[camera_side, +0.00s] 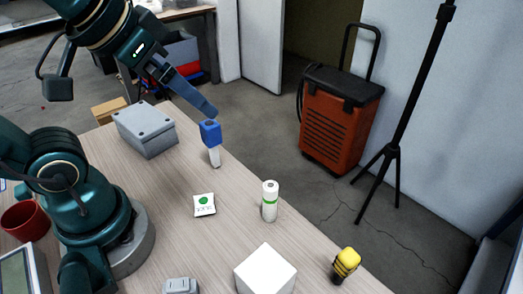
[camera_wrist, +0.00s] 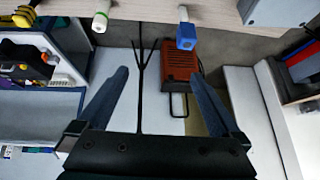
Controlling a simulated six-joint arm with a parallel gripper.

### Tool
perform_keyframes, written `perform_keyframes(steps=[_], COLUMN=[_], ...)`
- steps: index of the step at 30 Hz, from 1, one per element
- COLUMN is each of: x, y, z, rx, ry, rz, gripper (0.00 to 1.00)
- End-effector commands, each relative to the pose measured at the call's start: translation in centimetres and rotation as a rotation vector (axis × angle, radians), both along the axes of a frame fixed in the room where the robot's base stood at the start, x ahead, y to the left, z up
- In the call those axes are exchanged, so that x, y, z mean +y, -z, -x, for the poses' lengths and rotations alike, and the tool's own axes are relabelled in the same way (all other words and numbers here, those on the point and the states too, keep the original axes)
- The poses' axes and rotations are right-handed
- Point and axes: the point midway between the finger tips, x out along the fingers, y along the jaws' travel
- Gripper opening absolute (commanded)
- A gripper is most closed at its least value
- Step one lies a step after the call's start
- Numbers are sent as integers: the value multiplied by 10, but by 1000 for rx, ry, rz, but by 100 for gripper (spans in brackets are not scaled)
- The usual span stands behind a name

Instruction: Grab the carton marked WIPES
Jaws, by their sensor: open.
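I can read no WIPES mark in either view. A plain white box (camera_side: 265,271) stands at the table's near edge in the side view, with no lettering that I can make out. A small white packet (camera_side: 204,205) with a green dot and tiny unreadable print lies flat at mid-table.
A grey lidded box (camera_side: 146,130) is at the back. An orange wheeled unit (camera_side: 338,120) stands on the floor.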

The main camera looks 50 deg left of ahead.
Motion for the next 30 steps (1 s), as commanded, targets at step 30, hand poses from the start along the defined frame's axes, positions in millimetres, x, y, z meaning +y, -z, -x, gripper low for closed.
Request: perform_keyframes(steps=[30], x=[-175], y=[-27], z=[-48], rx=[-701], ry=[1211], rz=[217], gripper=[100])
